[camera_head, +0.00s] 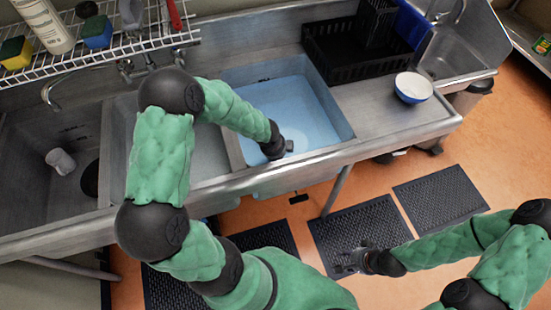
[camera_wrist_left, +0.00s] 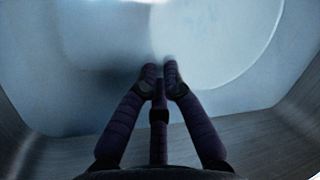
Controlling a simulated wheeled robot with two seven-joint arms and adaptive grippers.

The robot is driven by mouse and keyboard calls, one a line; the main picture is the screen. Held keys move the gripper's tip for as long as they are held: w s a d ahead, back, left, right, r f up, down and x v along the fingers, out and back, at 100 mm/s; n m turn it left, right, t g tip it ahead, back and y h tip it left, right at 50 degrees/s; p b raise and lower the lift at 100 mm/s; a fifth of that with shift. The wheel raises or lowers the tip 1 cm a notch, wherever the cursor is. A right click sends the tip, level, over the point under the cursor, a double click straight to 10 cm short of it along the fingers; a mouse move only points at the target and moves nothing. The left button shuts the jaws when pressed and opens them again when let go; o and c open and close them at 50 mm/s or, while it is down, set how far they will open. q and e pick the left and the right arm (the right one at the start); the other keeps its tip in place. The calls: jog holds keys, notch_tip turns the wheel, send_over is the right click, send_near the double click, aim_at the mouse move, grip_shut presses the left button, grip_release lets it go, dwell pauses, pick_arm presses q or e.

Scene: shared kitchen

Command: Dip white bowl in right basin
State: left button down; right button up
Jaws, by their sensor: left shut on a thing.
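My left arm reaches down into the right basin (camera_head: 335,119), which holds pale blue water. My left gripper (camera_head: 289,147) is low in this basin near its front wall. In the left wrist view, its fingers (camera_wrist_left: 160,72) are together at the lower left edge of a large pale round shape, the white bowl (camera_wrist_left: 210,45). The gripper is shut on its rim. The head view does not clearly show this bowl. My right gripper (camera_head: 352,261) is over the floor mats, away from the sink, and looks open and empty.
A white bowl with a blue outside (camera_head: 413,88) stands on the right drainboard. The left basin (camera_head: 35,160) holds a small cup (camera_head: 61,161). A wire shelf (camera_head: 110,55) with sponges and a bottle hangs at upper left.

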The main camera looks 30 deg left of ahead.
notch_tip(320, 180, up, 19)
jog(key=p, duration=1.9)
jog(key=shift+s, duration=0.1)
dwell(0.5)
